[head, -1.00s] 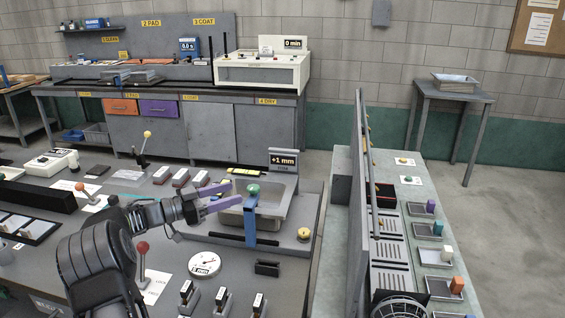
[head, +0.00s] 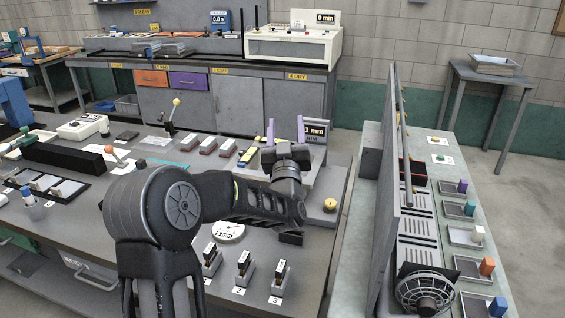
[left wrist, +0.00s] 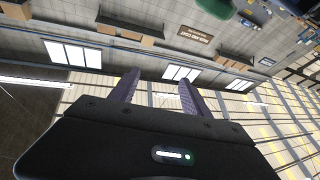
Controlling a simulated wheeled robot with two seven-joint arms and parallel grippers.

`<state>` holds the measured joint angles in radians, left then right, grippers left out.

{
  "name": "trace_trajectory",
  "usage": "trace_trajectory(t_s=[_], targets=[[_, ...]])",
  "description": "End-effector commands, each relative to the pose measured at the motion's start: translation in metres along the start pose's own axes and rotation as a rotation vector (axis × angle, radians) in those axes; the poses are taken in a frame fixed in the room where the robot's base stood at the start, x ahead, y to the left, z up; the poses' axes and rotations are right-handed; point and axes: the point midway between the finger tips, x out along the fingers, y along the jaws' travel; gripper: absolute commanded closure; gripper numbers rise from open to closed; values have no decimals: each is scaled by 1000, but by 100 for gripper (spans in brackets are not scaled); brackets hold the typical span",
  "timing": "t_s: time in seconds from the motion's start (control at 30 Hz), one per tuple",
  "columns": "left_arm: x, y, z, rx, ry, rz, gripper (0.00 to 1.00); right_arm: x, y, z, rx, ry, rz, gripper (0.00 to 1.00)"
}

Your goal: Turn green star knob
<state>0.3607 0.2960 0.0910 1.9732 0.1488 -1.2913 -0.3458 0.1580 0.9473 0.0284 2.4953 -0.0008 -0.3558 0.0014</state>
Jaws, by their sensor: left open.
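The green star knob is not visible in the head view now; my left arm and gripper cover the part of the sink station where it showed earlier, on a blue post. The station's grey base (head: 326,222) shows to the right of my arm, with a yellow knob (head: 330,204) on it. My left gripper (head: 286,132) is open, its two purple fingers pointing up and apart. The left wrist view also shows the open fingers (left wrist: 158,84), with nothing between them but distant wall and windows. My right gripper is not in view.
A tall grey panel (head: 388,165) borders the right bench.

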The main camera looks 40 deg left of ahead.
Motion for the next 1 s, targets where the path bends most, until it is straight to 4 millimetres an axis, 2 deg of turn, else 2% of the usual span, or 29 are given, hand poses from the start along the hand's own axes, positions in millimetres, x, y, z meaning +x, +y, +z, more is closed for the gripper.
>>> trace_trajectory(t_s=[0.03, 0.2, 0.33, 0.77, 1.0], targets=[[-19, 4, 14, 28, -70, -52, 45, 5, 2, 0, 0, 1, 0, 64], [-72, -1, 50, 144, -285, -179, 45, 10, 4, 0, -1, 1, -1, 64], [-94, -3, 63, 189, -367, -211, 45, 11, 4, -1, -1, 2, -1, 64], [-94, -6, 66, 197, -381, -220, 45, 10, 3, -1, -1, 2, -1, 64], [-70, -13, 74, 198, -382, -222, 45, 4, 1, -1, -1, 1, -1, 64]])
